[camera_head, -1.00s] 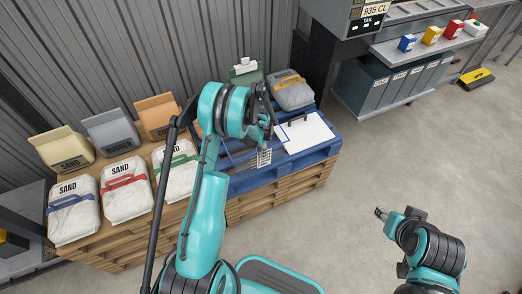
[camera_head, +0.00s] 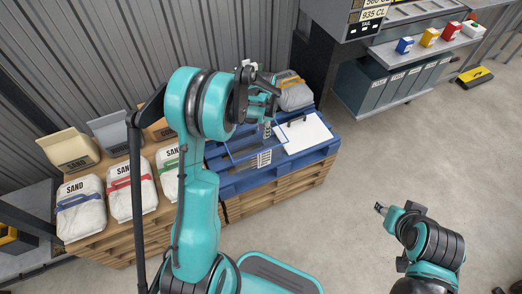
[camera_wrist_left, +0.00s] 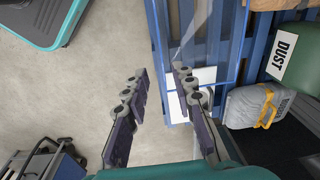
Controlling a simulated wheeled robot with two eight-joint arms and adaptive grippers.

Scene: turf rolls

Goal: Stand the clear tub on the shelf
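What looks like the clear tub (camera_head: 240,154), see-through with blue edges and a printed label, is on the blue pallet (camera_head: 232,184), partly hidden by my left arm. In the left wrist view its clear wall and blue edge seem to show beside the right finger (camera_wrist_left: 234,70), but its outline is hard to make out. My left gripper (camera_head: 266,94) is above the pallet's far side; in the left wrist view it is open and empty (camera_wrist_left: 158,74). The grey shelf (camera_head: 400,52) is at upper right. My right gripper (camera_head: 380,208) is over bare floor, its fingers too small to judge.
Blue, yellow, red and white boxes (camera_head: 430,36) stand along the shelf. A white panel (camera_head: 308,132) and a grey bag (camera_head: 293,94) are on the blue pallet. Sand bags (camera_head: 80,210) fill the wooden pallet at left. A green dust box (camera_wrist_left: 292,58) is near the grey bag.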

